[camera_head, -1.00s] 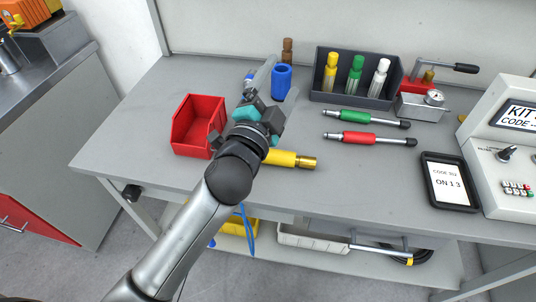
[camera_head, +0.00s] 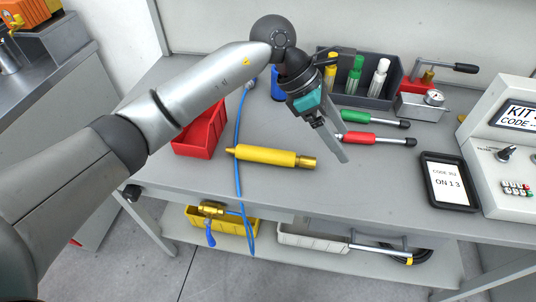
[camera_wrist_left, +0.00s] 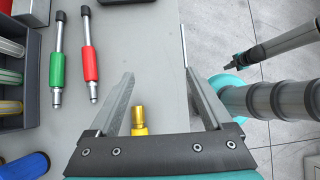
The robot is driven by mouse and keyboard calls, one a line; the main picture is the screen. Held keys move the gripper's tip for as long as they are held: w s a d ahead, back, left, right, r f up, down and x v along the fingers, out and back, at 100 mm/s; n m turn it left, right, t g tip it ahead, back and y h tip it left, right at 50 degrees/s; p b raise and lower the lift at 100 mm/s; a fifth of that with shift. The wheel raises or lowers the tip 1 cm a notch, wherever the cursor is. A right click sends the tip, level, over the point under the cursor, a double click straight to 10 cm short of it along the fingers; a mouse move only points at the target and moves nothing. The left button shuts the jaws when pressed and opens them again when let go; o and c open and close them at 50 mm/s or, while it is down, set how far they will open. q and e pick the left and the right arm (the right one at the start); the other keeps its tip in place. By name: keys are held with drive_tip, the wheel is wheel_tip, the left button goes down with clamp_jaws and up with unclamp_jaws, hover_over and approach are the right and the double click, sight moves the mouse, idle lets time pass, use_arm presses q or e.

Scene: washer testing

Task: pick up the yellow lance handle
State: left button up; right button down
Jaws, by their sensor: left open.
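The yellow lance handle (camera_head: 270,156) lies on the grey bench with its brass end to the right. My left gripper (camera_head: 339,142) is open and empty, to the right of the handle's brass end and above the bench. In the left wrist view the fingers (camera_wrist_left: 158,70) are spread wide. The handle's brass end (camera_wrist_left: 138,112) shows between them, close to the left finger. The gripper's mount hides the rest of the handle there.
A red bin (camera_head: 199,140) stands left of the handle. A blue hose (camera_head: 238,130) passes by the handle's left end. Green (camera_head: 357,117) and red (camera_head: 360,138) handles lie near the gripper, before a dark rack (camera_head: 397,91). A tablet (camera_head: 448,182) lies to the right.

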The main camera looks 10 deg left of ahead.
use_arm(q)
drive_tip(key=w+a+y, duration=0.4)
drive_tip(key=a+y, duration=0.4)
drive_tip(key=a, duration=0.6)
drive_tip(key=b, duration=0.1)
hover_over(266, 150)
drive_tip(key=shift+t, duration=0.4)
drive_tip(key=f, duration=0.5)
drive_tip(key=s+f, duration=0.1)
drive_tip(key=f, duration=0.2)
drive_tip(key=shift+d, duration=0.25)
drive_tip(key=shift+w+f, duration=0.15)
drive_tip(key=shift+f, duration=0.75)
drive_tip(key=f, duration=0.1)
drive_tip(key=f+b, duration=0.1)
drive_tip(key=f, duration=0.1)
drive_tip(key=shift+w+a+f, duration=0.3)
drive_tip(key=shift+f, duration=0.45)
drive_tip(key=c, duration=0.9)
clamp_jaws()
use_arm(e)
drive_tip(key=shift+w+d+f, duration=0.2)
drive_tip(key=shift+f, duration=0.4)
drive_tip(key=shift+w+d+f, duration=0.15)
drive_tip(key=shift+f, duration=0.45)
drive_tip(key=shift+w, duration=0.35)
